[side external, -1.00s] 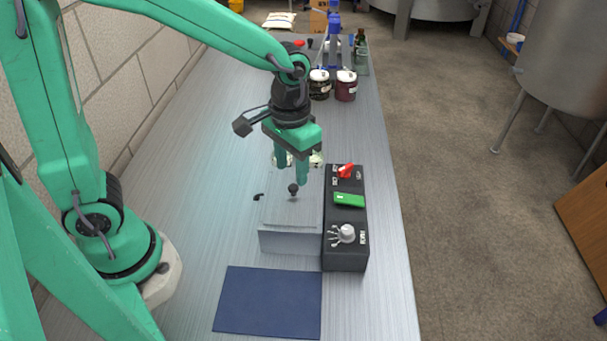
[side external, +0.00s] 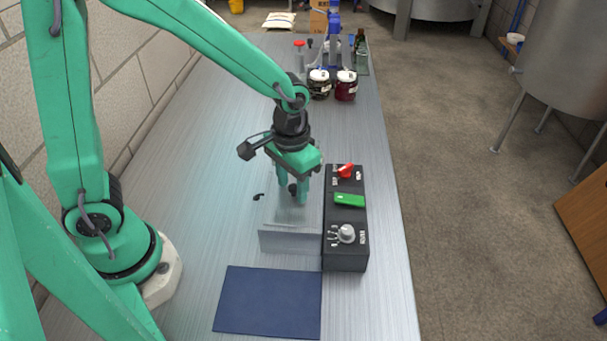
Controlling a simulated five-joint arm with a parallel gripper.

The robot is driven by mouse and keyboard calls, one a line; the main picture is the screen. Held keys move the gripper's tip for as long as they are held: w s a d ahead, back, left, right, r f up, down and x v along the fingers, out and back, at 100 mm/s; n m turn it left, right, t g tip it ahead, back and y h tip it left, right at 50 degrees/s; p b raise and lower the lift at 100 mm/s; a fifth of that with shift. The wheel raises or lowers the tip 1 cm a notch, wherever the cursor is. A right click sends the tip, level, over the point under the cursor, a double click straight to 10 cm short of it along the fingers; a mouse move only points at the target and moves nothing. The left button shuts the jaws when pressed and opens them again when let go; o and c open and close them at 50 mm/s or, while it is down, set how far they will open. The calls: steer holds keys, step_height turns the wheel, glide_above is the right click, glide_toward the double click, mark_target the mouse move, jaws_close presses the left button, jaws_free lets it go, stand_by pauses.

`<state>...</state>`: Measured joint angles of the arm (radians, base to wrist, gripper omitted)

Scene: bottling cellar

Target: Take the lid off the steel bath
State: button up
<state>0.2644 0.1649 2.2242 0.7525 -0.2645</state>
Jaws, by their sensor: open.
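The steel bath (side external: 291,239) is a low box on the bench, with its lid (side external: 290,215) lying on top. The lid has a dark round knob (side external: 293,188) near its middle. My gripper (side external: 291,196) points down over the lid, with its green fingers open on either side of the knob. Whether the fingers touch the knob cannot be told. The far part of the lid is hidden behind my gripper.
A black control box (side external: 346,258) with a red switch, a green rocker and a grey dial stands against the bath's right side. A blue mat (side external: 268,301) lies in front. Two jars (side external: 345,89) and bottles stand at the far end.

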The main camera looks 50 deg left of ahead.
mark_target(293, 187)
jaws_close()
steer(key=shift+r, duration=0.15)
steer(key=shift+r, duration=0.85)
step_height(293, 187, up, 2)
steer(key=shift+r, duration=0.2)
steer(key=s+d+r, duration=0.6)
steer(key=s+d, duration=0.2)
steer(key=shift+s+r, duration=0.2)
steer(key=shift+r, duration=0.15)
steer(key=shift+d, duration=0.1)
